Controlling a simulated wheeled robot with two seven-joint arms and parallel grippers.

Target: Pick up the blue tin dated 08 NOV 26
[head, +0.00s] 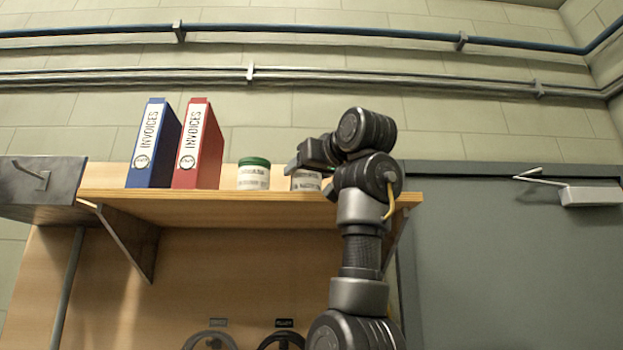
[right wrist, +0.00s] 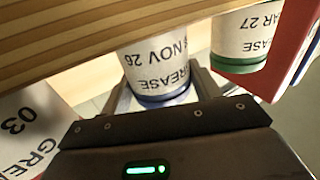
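The tin with the blue lid (right wrist: 160,65) shows upside down in the right wrist view, its label reading "NOV 26" and "GREASE"; the day is partly cut off. It stands on the wooden shelf (head: 230,208). In the head view this tin (head: 305,182) is partly hidden behind my right gripper (head: 298,165). The fingers of my right gripper (right wrist: 163,90) lie on either side of the lid end, with a small gap seeming to show on the left, so it looks open around the tin. My left gripper is not in view.
A green-lidded tin (head: 253,174) stands left of it, dated "AR 27" in the right wrist view (right wrist: 243,40). Blue (head: 155,145) and red (head: 200,145) binders stand further left. Another labelled tin (right wrist: 25,130), reading "03", is close in the right wrist view.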

